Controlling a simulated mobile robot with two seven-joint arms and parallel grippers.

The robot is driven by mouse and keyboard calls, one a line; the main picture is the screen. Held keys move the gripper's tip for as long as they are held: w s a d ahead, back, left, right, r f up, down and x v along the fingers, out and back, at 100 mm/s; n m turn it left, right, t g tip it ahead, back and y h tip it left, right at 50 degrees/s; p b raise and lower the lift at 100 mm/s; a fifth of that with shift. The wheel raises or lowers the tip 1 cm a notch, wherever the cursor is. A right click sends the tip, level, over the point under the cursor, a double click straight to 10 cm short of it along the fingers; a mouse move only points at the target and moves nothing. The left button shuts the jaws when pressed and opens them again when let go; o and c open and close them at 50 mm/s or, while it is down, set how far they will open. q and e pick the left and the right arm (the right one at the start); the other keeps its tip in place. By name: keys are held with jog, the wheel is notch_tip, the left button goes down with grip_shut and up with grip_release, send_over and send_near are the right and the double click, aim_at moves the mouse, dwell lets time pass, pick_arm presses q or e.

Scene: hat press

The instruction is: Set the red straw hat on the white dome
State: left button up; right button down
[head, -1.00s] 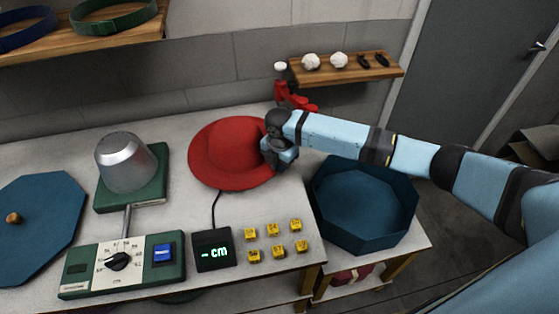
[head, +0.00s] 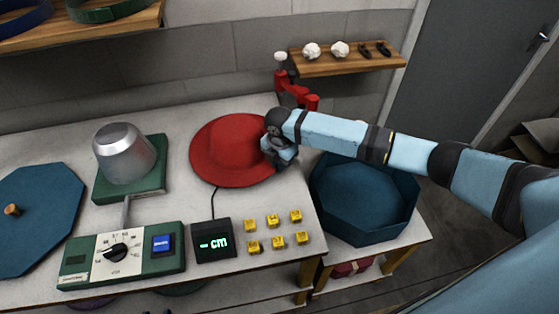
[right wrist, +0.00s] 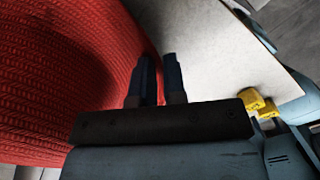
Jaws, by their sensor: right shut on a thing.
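The red straw hat (head: 232,148) is over the right part of the bench, crown up. My right gripper (head: 272,150) is shut on the right side of its brim. In the right wrist view the fingers (right wrist: 158,80) are at the edge of the woven red hat (right wrist: 60,70). I cannot tell whether the hat touches the bench. A dome (head: 124,150), silver-grey rather than white, stands on a green base (head: 152,180) left of the hat, bare. No other dome shows. My left gripper is out of view.
A green dial box (head: 120,262), a black "cm" display (head: 213,241) and several yellow blocks (head: 272,221) line the front. A blue octagonal board (head: 40,225) lies left. A blue octagonal bin (head: 365,200) stands right. A red device (head: 295,92) is behind the hat.

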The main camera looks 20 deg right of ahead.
jog(key=shift+f, duration=0.55)
jog(key=c, duration=1.1)
grip_release()
